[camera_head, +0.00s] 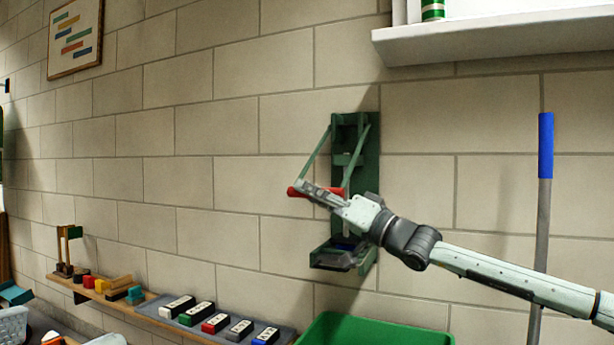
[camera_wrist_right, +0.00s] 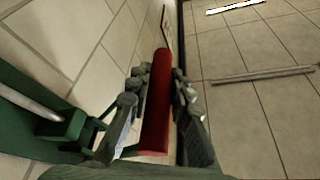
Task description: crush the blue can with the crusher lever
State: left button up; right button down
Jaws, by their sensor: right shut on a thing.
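The green can crusher (camera_head: 369,135) is fixed upright on the block wall in the head view. Its two green lever arms slope down and forward to a red handle (camera_head: 295,192). My right gripper (camera_head: 318,193) is shut on this red handle, which also runs between the fingers in the right wrist view (camera_wrist_right: 157,105). A small patch of blue (camera_head: 345,241), which may be the blue can, shows low in the crusher just above its base. The rest there is hidden behind my right wrist. My left gripper is not in view.
A green bin (camera_head: 375,330) stands below the crusher. A wall shelf (camera_head: 490,42) is at upper right, and a blue-gripped pole (camera_head: 545,145) stands at right. A ledge with colored blocks and a tray (camera_head: 155,308) of labelled blocks are at lower left.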

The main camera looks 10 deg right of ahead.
jog(key=shift+w+d+f, duration=0.2)
jog(key=shift+w+f, duration=0.05)
jog(key=shift+f, duration=0.05)
jog(key=c, duration=1.4)
grip_release()
jog(key=shift+a, duration=0.1)
jog(key=shift+o, duration=0.2)
jog(key=shift+r, duration=0.1)
jog(key=shift+s, duration=0.1)
jog(key=v, duration=1.2)
